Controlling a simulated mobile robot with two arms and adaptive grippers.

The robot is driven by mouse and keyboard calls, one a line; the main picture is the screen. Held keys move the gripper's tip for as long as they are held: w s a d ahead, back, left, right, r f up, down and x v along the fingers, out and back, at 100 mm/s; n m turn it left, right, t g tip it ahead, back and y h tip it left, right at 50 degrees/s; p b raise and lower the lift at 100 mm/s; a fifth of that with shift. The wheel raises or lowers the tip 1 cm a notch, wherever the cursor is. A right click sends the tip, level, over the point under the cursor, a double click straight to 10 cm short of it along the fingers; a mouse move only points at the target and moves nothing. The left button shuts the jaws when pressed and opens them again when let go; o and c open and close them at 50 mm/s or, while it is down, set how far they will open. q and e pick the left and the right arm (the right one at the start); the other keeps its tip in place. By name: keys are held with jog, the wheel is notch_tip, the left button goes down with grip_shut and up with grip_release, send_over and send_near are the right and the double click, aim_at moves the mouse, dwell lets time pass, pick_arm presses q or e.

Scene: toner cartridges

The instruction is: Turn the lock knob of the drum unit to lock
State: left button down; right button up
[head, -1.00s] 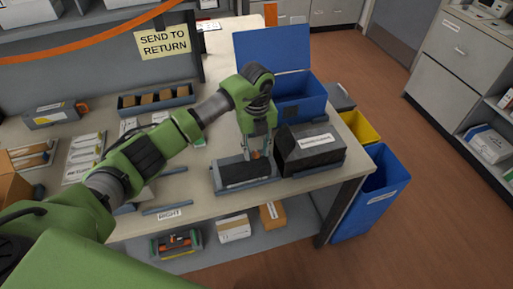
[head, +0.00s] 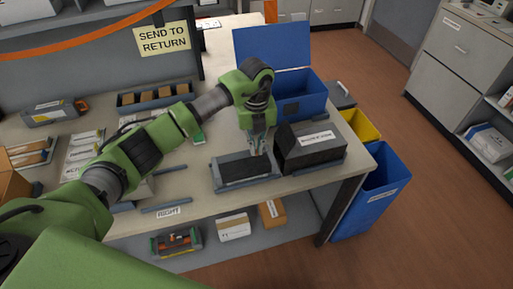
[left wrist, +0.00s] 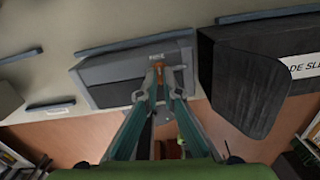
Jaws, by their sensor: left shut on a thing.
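The drum unit (head: 238,171) is a dark block in a grey frame, lying flat near the front edge of the bench. In the left wrist view it is the grey unit (left wrist: 107,73) beneath my fingers. My left gripper (head: 257,151) points down at the unit's right part. In the left wrist view its fingertips (left wrist: 165,74) are close together at the unit, closed on the small lock knob, which they mostly hide. The knob's angle cannot be read. My right gripper is not in view.
A black box (head: 311,151) with a white label stands close to the right of the drum unit. A blue open bin (head: 300,104) is behind. Grey strips (head: 165,208) lie to the left. The bench's front edge is close; blue (head: 373,205) and yellow bins stand beyond its right end.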

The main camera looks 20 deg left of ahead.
pick_arm(q)
jog(key=m+b, duration=0.1)
jog(key=m, duration=0.1)
jog(key=m+b, duration=0.2)
jog(key=shift+s+a+f, duration=0.1)
jog(key=shift+a+f, duration=0.05)
jog(key=shift+f, duration=0.2)
jog(key=m+b, duration=0.3)
jog(key=m, duration=0.2)
jog(key=shift+b, duration=0.35)
jog(key=m+b, duration=0.2)
jog(key=m, duration=0.2)
jog(key=shift+a+b, duration=0.15)
jog(key=shift+b, duration=0.25)
jog(key=shift+m+b, duration=0.7)
jog(key=shift+m, duration=1.1)
jog(key=shift+r, duration=0.1)
jog(key=c, duration=1.9)
grip_release()
jog(key=shift+r, duration=0.15)
